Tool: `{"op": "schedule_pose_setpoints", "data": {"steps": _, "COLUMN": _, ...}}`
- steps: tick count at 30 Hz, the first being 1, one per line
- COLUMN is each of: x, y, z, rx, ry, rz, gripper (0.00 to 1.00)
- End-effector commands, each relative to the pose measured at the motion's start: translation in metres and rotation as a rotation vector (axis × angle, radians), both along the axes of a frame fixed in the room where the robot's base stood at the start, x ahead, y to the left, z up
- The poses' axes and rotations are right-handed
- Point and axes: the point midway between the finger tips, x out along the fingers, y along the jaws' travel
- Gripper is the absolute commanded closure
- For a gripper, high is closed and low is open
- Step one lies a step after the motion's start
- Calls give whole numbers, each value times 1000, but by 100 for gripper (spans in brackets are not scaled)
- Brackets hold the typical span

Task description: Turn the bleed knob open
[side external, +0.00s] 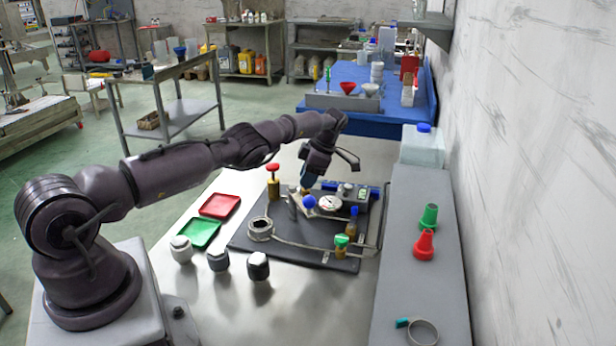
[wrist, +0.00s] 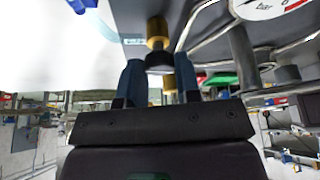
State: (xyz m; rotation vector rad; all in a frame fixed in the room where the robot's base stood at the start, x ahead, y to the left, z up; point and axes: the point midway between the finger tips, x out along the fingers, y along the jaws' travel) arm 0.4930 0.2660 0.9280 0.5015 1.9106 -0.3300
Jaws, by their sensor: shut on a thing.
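My gripper (side external: 306,184) points down at the dark rig plate (side external: 258,241), beside the pressure gauge (side external: 330,203). In the wrist view its two blue fingers (wrist: 159,82) stand either side of a black knob (wrist: 160,60) with a brass part (wrist: 157,28), which appears to be the bleed knob. The gripper is shut on it. The gauge also shows in the wrist view (wrist: 268,8). In the side view the fingers and wrist largely hide the knob, and its turn angle cannot be told.
A red-topped valve (side external: 273,169), a blue ball (side external: 309,202), a blue-topped fitting (side external: 353,212) and a green-topped valve (side external: 342,241) stand close around.

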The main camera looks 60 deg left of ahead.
Motion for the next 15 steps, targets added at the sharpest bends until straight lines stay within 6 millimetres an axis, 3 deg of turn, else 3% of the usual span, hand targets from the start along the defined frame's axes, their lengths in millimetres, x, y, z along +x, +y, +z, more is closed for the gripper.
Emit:
{"op": "schedule_pose_setpoints", "data": {"steps": 8, "x": -2, "y": -1, "z": 0, "rx": -5, "ry": 10, "rz": 3, "gripper": 93}}
{"op": "schedule_pose_setpoints", "data": {"steps": 9, "x": -2, "y": -1, "z": 0, "rx": -6, "ry": 9, "rz": 3, "gripper": 60}}
{"op": "schedule_pose_setpoints", "data": {"steps": 11, "x": -1, "y": -1, "z": -1, "rx": -5, "ry": 9, "rz": 3, "gripper": 46}}
{"op": "schedule_pose_setpoints", "data": {"steps": 15, "x": -1, "y": -1, "z": 0, "rx": -4, "ry": 7, "rz": 2, "gripper": 44}}
